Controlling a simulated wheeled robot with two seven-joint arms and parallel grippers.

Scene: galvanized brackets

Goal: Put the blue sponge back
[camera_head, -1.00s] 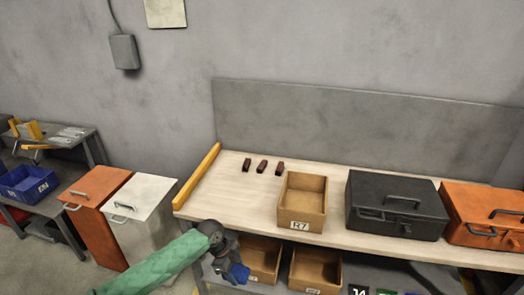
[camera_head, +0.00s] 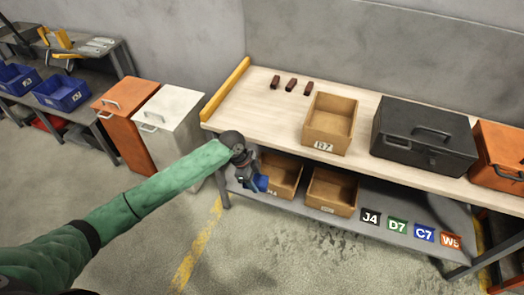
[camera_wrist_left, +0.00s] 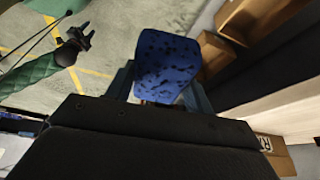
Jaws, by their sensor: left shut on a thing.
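My left gripper (camera_head: 250,179) is shut on the blue sponge (camera_head: 261,183). It holds the sponge in front of the left end of the workbench, at about lower-shelf height in the picture, beside the left lower bin. In the left wrist view the speckled blue sponge (camera_wrist_left: 167,65) stands out between the fingers. My right gripper (camera_wrist_left: 84,36) shows at the top left of the left wrist view, away from the sponge, with its fingers apart and nothing between them.
The lower shelf (camera_head: 375,217) carries a left bin (camera_head: 273,189), a right bin (camera_head: 330,209) and tags J4, D7, C7 and W5. On the benchtop (camera_head: 260,105) are bin R7 (camera_head: 325,147), a black toolbox (camera_head: 420,155) and brown blocks. White (camera_head: 168,112) and orange cabinets stand left.

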